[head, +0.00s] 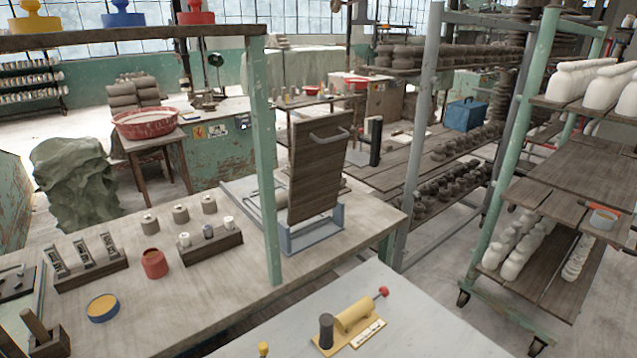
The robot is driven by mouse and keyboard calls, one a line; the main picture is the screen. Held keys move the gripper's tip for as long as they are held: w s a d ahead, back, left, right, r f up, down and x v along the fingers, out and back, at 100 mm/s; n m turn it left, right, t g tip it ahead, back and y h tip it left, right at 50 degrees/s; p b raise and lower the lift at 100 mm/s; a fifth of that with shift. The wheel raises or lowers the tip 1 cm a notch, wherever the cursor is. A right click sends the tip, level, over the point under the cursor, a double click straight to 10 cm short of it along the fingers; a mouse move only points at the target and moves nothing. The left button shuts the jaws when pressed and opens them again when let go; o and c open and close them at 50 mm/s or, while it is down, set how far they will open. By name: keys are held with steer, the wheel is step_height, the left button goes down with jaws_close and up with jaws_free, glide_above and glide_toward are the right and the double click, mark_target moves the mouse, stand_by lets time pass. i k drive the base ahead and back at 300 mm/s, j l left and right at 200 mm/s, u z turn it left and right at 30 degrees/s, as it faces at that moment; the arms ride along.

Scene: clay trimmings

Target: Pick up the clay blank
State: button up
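No single piece can be picked out for certain as the clay blank. Three small grey-brown cylinders with pale tops stand in a row on the wooden worktable: a left one (149,222), a middle one (180,213) and a right one (208,203). They look like small clay pieces, standing apart from each other. A dark grey cylinder (327,330) stands upright at the left end of a yellow device (352,318) on the pale front table (420,325). My gripper is not in this view.
A wooden block (211,244) holding small pieces, a red-brown pot (154,263) and a yellow-blue round tin (102,307) stand on the worktable. A green post (264,160) rises at its front edge. A wheeled rack (540,250) stands at right, with open floor beside it.

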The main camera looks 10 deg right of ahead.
mark_target(281, 198)
steer(key=i+l+u, duration=0.15)
steer(key=l+u, duration=0.15)
steer(key=l, duration=1)
steer(key=l+u, duration=0.3)
steer(key=l, duration=1)
steer(key=i+l+u, duration=0.15)
steer(key=l, duration=0.25)
steer(key=i+l+u, duration=0.1)
steer(key=l, duration=0.35)
steer(key=i+l+u, duration=0.15)
steer(key=l, duration=0.3)
steer(key=i+l+u, duration=0.1)
steer(key=l, duration=0.35)
steer(key=i+l+u, duration=0.15)
steer(key=l, duration=0.3)
steer(key=i+l+u, duration=0.1)
steer(key=l, duration=0.4)
steer(key=i+l, duration=0.15)
steer(key=l, duration=0.15)
steer(key=i+l+u, duration=0.1)
steer(key=l, duration=0.2)
steer(key=i+l, duration=0.2)
steer(key=i+z, duration=0.45)
steer(key=i+l, duration=0.05)
steer(key=i, duration=0.05)
